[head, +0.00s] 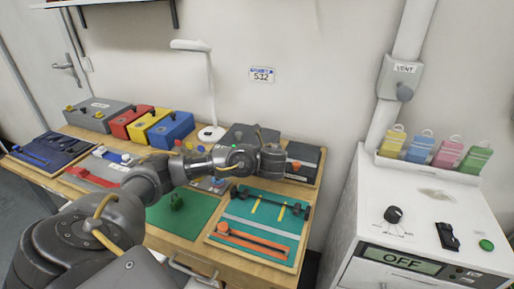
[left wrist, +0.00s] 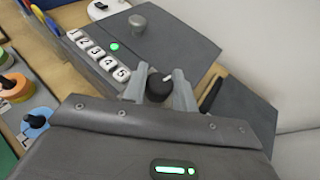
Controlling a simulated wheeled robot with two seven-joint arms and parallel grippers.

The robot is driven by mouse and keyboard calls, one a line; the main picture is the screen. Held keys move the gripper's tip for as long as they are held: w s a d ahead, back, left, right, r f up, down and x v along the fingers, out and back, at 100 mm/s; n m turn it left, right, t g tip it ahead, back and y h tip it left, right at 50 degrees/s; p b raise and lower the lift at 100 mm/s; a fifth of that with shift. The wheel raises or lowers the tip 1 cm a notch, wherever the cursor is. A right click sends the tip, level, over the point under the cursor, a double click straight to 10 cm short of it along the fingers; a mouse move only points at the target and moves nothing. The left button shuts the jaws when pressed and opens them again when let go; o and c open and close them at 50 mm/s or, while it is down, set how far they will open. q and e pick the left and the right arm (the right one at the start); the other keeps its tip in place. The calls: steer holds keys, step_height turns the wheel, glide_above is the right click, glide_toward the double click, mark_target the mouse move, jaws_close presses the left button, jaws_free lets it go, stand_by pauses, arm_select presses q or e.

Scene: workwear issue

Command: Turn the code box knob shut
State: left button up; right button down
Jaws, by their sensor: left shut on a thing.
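The code box (left wrist: 165,40) is a dark grey box with a row of numbered white buttons (left wrist: 98,54), a lit green lamp and a round grey lid handle. Its black knob (left wrist: 159,84) has a white mark that points up and right in the left wrist view. My left gripper (left wrist: 158,88) is shut on this knob, with one finger on each side. In the head view the box (head: 240,132) is mostly hidden behind my left arm and hand (head: 271,160), and the knob cannot be seen. My right gripper is in neither view.
Red, yellow and blue boxes (head: 171,130) stand left of a white lamp (head: 209,134). A dark box (head: 304,177) is close on the right. A green board (head: 181,216) and a teal board (head: 262,221) lie in front. A white cabinet (head: 440,204) stands at right.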

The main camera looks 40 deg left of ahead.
arm_select(q)
steer(key=shift+r+n+g+y+p, duration=0.15)
steer(key=shift+n+g+y+p, duration=0.4)
steer(key=shift+n+g, duration=0.25)
steer(key=shift+n+g+y, duration=0.25)
steer(key=shift+n+g, duration=0.05)
steer(key=shift+n, duration=0.1)
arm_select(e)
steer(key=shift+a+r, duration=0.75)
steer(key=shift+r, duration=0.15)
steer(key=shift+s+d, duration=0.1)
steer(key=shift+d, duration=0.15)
arm_select(q)
steer(key=o, duration=1)
steer(key=shift+c, duration=0.2)
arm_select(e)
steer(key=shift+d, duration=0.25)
